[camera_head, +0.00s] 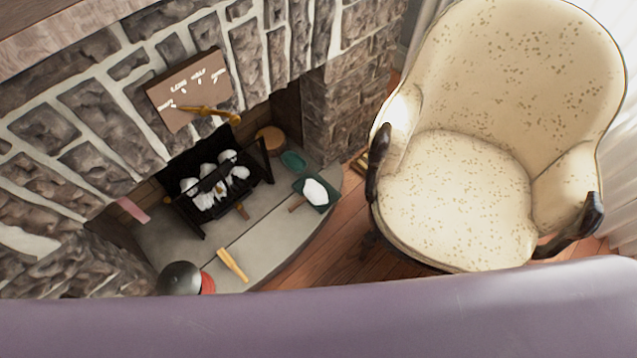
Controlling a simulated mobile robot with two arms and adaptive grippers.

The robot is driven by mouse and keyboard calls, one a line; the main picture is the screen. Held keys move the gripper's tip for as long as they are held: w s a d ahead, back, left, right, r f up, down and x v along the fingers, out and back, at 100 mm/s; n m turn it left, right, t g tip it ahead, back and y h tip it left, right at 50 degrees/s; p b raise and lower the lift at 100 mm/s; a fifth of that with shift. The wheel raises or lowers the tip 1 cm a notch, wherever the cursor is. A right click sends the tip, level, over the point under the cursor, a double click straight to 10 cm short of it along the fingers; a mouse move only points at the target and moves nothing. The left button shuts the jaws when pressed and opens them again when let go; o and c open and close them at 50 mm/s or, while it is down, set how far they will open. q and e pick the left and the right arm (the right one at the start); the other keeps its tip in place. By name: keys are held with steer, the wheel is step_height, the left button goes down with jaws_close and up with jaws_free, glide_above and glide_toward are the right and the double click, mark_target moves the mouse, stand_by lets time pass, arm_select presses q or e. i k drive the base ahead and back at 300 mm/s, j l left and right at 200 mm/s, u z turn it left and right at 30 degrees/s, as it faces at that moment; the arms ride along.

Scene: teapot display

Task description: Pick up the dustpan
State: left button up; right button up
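A dark green, flat pan that looks like the dustpan (328,204) lies on the right part of the grey stone hearth, near its curved edge. A white lump sits on it, and a short brown handle (297,203) seems to stick out at its lower left. Its exact shape is hard to tell at this size. Neither of my grippers is in view.
A cream armchair (455,190) stands right of the hearth (230,235). A black grate (188,213) holds white lumps. A yellow-handled item (232,264), a dark round object (178,279) and a green oval item (292,160) lie around. A purple surface (330,315) blocks the foreground.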

mark_target(313, 189)
steer(key=u, duration=1.05)
steer(key=k+u, duration=0.25)
steer(key=u, duration=0.15)
steer(key=k+u, duration=0.25)
steer(key=u, duration=0.2)
steer(key=k+u, duration=0.25)
steer(key=u, duration=0.15)
